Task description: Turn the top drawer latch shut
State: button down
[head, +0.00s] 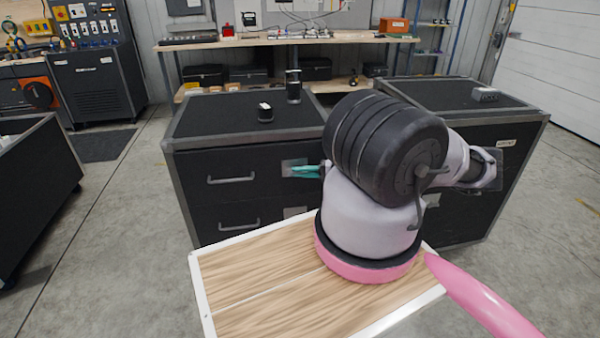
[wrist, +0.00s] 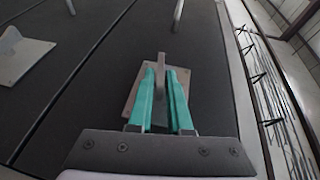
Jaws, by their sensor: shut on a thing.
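The top drawer (head: 225,165) of the dark cabinet looks flush with the cabinet front. Its latch has a grey metal plate (head: 288,163) at the drawer's right side. In the wrist view the latch lever (wrist: 161,62) stands out from its plate (wrist: 129,98), between the teal fingers. My gripper (head: 296,171) reaches the latch from the right, and in the wrist view (wrist: 163,82) it is shut on the lever. My fingers hide the lever's lower part, and the lever is too small to make out in the head view.
The top drawer handle (head: 231,180) is left of the latch. A lower drawer has its own handle (head: 239,224) and latch plate (head: 294,212). Small dark items (head: 265,113) stand on the cabinet top. Another dark cabinet (head: 455,92) stands at right. Open floor lies at left.

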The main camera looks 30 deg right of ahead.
jog(key=shift+f+m+t+y, duration=0.2)
jog(key=shift+m+t+y, duration=0.1)
jog(key=shift+t+y, duration=0.25)
jog(key=shift+y, duration=0.25)
jog(key=c, duration=1)
grip_release()
jog(key=shift+o, duration=0.2)
jog(key=v, duration=1)
jog(key=shift+s+d, duration=0.25)
